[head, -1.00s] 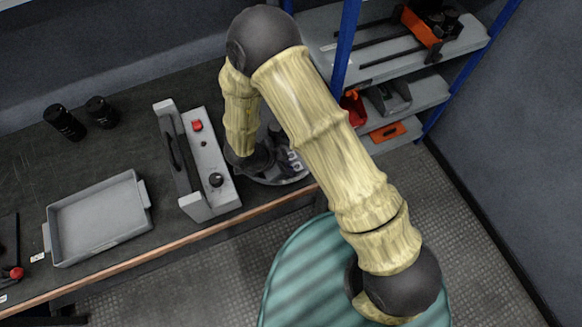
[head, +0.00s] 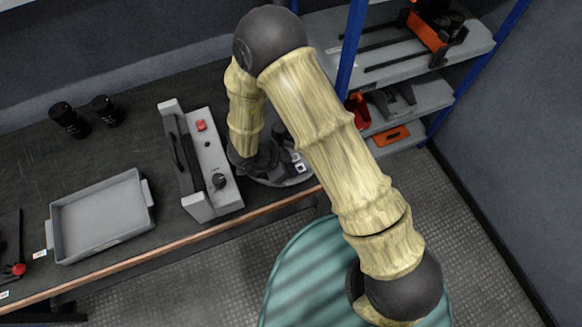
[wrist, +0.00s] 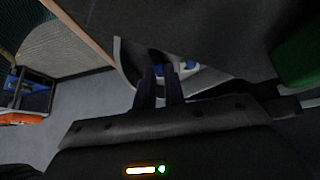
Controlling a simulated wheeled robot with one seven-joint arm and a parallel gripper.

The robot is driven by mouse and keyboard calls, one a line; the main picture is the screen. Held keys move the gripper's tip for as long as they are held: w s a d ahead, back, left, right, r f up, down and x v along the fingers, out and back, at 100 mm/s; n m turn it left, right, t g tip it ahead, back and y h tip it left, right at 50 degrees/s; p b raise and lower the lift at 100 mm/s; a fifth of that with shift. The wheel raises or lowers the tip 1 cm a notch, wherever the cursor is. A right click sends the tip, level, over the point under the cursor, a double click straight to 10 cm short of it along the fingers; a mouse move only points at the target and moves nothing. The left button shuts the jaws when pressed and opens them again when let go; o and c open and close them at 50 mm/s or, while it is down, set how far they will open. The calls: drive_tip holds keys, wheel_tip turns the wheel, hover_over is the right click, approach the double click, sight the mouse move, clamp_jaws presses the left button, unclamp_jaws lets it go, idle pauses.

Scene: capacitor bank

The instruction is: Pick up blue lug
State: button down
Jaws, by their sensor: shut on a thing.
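My gripper (wrist: 160,84) reaches over a round grey tray (wrist: 128,66) in the wrist view, its two dark fingers close together. It is shut on a small blue lug (wrist: 158,68), of which only a little shows at the fingertips. Another blue piece (wrist: 190,64) lies on the tray just right of the fingers. In the head view my gripper (head: 262,168) is low over the same tray (head: 290,182), and the held lug is hidden there. Whitish square pieces (head: 298,163) show on the tray's right side.
A grey instrument box (head: 207,165) with a red button stands just left of my gripper. An empty grey bin (head: 100,218) and two black cylinders (head: 85,118) are farther left on the bench. Blue-posted shelves (head: 400,100) stand to the right. A green object (wrist: 297,50) is right in the wrist view.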

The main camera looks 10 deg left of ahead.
wheel_tip(320, 180, up, 10)
drive_tip(key=p, duration=0.1)
drive_tip(key=shift+w+f, duration=0.1)
drive_tip(key=shift+f, duration=0.05)
idle(0.6)
